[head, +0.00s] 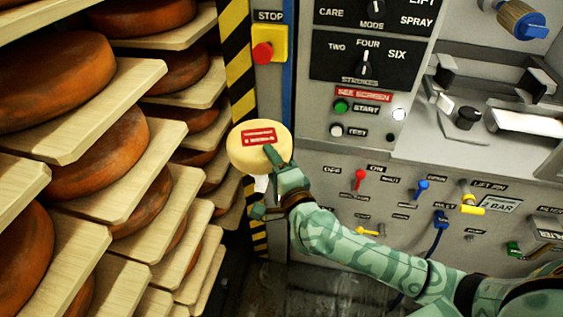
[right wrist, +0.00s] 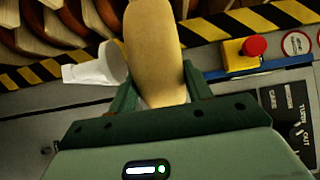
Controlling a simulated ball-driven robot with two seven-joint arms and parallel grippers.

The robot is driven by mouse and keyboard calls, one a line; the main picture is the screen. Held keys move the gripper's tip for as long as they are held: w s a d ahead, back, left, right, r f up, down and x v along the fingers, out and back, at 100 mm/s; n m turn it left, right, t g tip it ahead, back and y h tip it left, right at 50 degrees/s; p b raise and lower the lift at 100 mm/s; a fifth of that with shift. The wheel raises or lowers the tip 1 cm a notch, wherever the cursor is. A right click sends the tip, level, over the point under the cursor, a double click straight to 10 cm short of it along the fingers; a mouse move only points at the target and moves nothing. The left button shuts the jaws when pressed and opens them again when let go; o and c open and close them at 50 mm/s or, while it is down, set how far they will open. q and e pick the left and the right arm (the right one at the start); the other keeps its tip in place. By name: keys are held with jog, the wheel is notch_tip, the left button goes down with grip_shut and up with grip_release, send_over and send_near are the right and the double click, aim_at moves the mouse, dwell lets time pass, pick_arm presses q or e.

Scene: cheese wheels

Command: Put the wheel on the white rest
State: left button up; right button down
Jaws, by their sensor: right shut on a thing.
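A small pale yellow cheese wheel (head: 248,155) with a red label is held up in front of the striped post in the head view. My right gripper (head: 266,183) is shut on it. In the right wrist view the wheel (right wrist: 154,45) shows edge-on between the two green fingers of my right gripper (right wrist: 160,92). A white piece, which looks like the white rest (right wrist: 98,68), shows left of the wheel in the right wrist view. In the head view a bit of white (head: 262,184) shows behind the gripper, mostly hidden. The wheel looks apart from it, but depth is unclear. My left gripper is out of view.
Wooden shelves (head: 140,140) with several large brown cheese wheels (head: 75,90) fill the left. A black-and-yellow post (head: 238,60) stands beside a red stop button (head: 262,53). A grey control panel (head: 370,130) with knobs, switches and coloured valves fills the right. Dark floor shows below.

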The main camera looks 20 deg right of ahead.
jog(key=shift+w+a+f, duration=0.1)
jog(key=shift+w+a, duration=0.05)
jog(key=shift+w, duration=0.05)
notch_tip(320, 180, down, 4)
jog(key=shift+w+a+r+b, duration=0.15)
jog(key=shift+r+b, duration=0.1)
jog(key=shift+b, duration=1)
jog(key=shift+r, duration=0.1)
jog(key=c, duration=1.1)
grip_release()
jog(key=shift+f, duration=0.3)
jog(key=o, duration=0.5)
jog(key=shift+c, duration=0.2)
